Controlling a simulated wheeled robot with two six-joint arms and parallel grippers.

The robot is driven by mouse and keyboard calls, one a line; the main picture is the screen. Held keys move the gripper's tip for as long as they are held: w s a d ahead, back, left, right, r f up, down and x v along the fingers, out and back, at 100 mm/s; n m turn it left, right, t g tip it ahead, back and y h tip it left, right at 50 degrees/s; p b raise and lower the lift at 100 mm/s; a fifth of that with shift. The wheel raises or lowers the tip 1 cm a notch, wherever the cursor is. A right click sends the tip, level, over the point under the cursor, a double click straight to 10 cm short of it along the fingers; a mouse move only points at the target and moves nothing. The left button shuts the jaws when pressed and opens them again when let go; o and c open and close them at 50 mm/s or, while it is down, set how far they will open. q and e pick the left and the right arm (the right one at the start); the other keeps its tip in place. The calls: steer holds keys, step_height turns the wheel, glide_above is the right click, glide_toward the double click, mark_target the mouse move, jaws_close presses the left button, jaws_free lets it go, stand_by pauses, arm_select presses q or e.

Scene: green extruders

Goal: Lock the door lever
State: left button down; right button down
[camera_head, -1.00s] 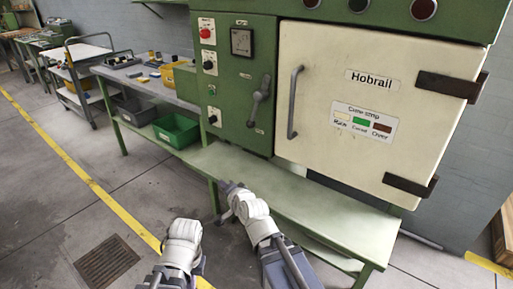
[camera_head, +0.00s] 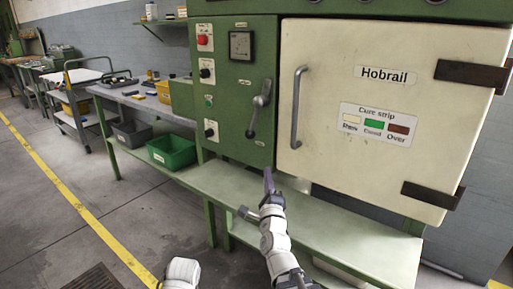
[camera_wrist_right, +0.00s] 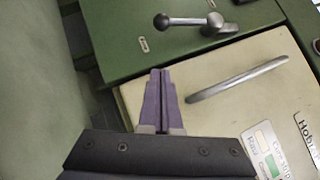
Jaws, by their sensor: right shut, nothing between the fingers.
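The door lever (camera_head: 259,107) is a grey handle with a ball end on the green cabinet front, just left of the cream door (camera_head: 350,100). Its arm slants from a hub at upper right down to the ball at lower left. In the right wrist view the lever (camera_wrist_right: 189,20) is ahead of the fingers. My right gripper (camera_head: 268,172) is shut and empty, with purple fingers below the lever and apart from it. The fingers also show in the right wrist view (camera_wrist_right: 160,72). Part of my left arm shows at the bottom of the head view, but its gripper does not.
A grey door handle (camera_head: 297,107) stands upright on the cream door, right of the lever. Knobs and a red button (camera_head: 204,44) are left of it. A pale green bench shelf (camera_head: 330,215) runs below. A green bin (camera_head: 171,152) is at left.

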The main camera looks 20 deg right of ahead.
steer(key=a+p+x, duration=0.2)
steer(key=p+x, duration=0.2)
steer(key=x, duration=0.9)
steer(key=shift+a+r+p, duration=0.3)
steer(key=shift+p, duration=0.1)
steer(key=shift+w+a, duration=0.1)
steer(key=shift+w, duration=0.1)
steer(key=w+a+r+m+g+h, duration=0.3)
steer(key=m+h, duration=0.6)
steer(key=m, duration=0.3)
steer(key=w+a+r+m+g+h+p, duration=0.1)
steer(key=w+a+r+m+g+h, duration=0.3)
steer(key=w+m+h, duration=0.4)
steer(key=shift+a+r+m+h, duration=0.5)
steer(key=shift+a+r+m, duration=0.65)
steer(key=shift+m, duration=1.25)
